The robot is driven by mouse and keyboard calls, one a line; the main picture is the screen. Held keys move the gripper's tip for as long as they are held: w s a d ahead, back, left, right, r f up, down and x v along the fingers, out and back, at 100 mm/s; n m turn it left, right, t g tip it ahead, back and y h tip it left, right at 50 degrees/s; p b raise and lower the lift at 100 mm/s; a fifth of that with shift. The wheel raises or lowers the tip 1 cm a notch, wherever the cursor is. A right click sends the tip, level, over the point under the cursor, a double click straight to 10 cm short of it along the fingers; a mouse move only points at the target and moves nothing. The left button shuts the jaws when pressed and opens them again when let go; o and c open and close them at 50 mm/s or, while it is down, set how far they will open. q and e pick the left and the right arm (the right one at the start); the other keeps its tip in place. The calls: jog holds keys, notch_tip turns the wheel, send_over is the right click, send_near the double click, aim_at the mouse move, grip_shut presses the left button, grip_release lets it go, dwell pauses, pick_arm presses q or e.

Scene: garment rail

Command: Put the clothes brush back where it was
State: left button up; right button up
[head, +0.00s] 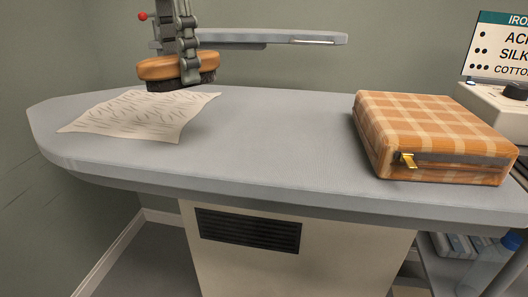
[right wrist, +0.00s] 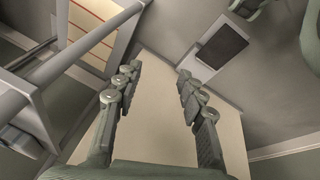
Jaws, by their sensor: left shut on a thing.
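The clothes brush (head: 160,69) has an orange-brown wooden back and dark bristles that face down. My left gripper (head: 188,74) comes down from above at the upper left of the head view and is shut on the brush. The brush is above the far part of the grey ironing table (head: 270,150), over the back edge of a pale cloth with dark flecks (head: 145,114). Whether the bristles touch the cloth I cannot tell. My right gripper (right wrist: 160,78) shows in the right wrist view with its fingers wide apart and nothing between them.
An orange plaid zipped case (head: 435,130) lies on the table's right part. Behind it stands a pale control unit (head: 497,97) with a sign (head: 497,47). A narrow grey board (head: 270,37) is behind the table. The table's middle is clear.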

pick_arm(q)
jog(key=shift+s+d+f+m, duration=0.1)
jog(key=shift+d+f+m, duration=0.15)
jog(key=shift+d, duration=0.25)
jog(key=shift+s+d+f+m, duration=0.1)
jog(key=shift+d+f+m, duration=0.15)
jog(key=shift+d, duration=0.25)
jog(key=p, duration=0.1)
send_over(264, 143)
jog(key=f, duration=0.5)
jog(key=shift+a+f, duration=0.2)
jog(key=shift+f, duration=0.2)
jog(key=shift+d+f, duration=0.15)
jog(key=shift+d, duration=0.05)
jog(key=shift+f, duration=0.25)
notch_tip(264, 143, down, 3)
jog(key=shift+f, duration=0.25)
pick_arm(e)
jog(key=shift+x, duration=1.05)
pick_arm(q)
jog(key=shift+f, duration=0.15)
pick_arm(e)
jog(key=shift+s+a+f, duration=0.15)
jog(key=shift+a, duration=0.05)
pick_arm(q)
jog(key=o, duration=1.1)
pick_arm(e)
jog(key=shift+r, duration=0.45)
